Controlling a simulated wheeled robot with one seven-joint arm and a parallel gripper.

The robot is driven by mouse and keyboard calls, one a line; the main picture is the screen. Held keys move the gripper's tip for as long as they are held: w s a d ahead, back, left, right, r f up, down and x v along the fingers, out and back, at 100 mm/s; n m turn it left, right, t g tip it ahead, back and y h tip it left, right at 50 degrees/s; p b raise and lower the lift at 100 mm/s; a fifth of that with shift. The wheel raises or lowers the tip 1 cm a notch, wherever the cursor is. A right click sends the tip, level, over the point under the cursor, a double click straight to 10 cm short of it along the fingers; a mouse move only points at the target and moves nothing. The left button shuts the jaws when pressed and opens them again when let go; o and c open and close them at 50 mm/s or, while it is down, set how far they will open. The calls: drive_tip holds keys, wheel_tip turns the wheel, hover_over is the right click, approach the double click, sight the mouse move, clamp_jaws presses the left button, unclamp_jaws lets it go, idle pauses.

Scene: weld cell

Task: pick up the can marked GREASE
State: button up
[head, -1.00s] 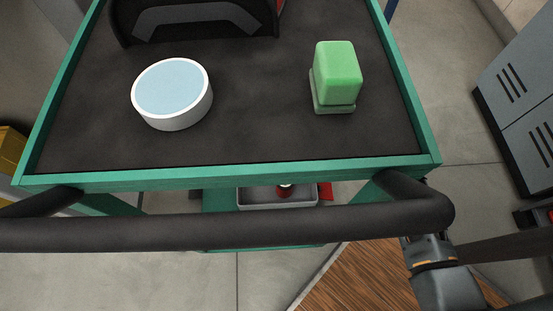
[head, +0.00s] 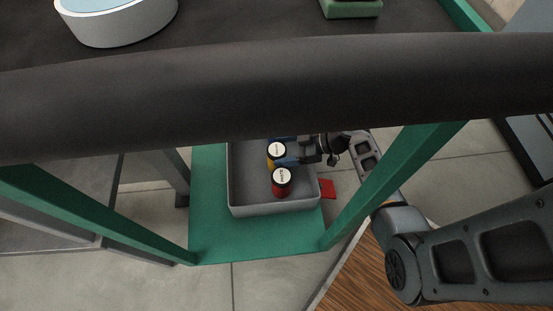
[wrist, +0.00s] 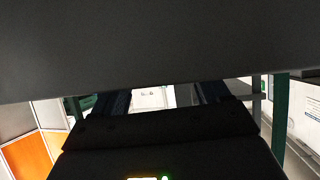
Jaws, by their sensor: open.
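In the head view, a red can (head: 281,188) with a white lid stands in a grey tray (head: 272,208) on the cart's lower shelf. A yellow can (head: 270,163) with a white lid stands just behind it. The lids carry small dark print that is too small to read, so I cannot tell which is marked GREASE. My gripper (head: 290,149) reaches in from the right, low over the tray. Its open dark fingers appear to lie on either side of the yellow can; contact is unclear. The wrist view shows the two fingers apart (wrist: 160,97), with no can clearly visible between them.
Green legs (head: 385,180) flank the opening. A red item (head: 328,188) lies right of the tray. The upper deck holds a white round container (head: 125,25) and a green block (head: 350,8).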

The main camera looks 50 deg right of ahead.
drive_tip(key=shift+b+x, duration=0.3)
drive_tip(key=shift+x, duration=1.1)
drive_tip(key=shift+c, duration=0.2)
drive_tip(key=shift+d, duration=0.1)
drive_tip(key=c, duration=1)
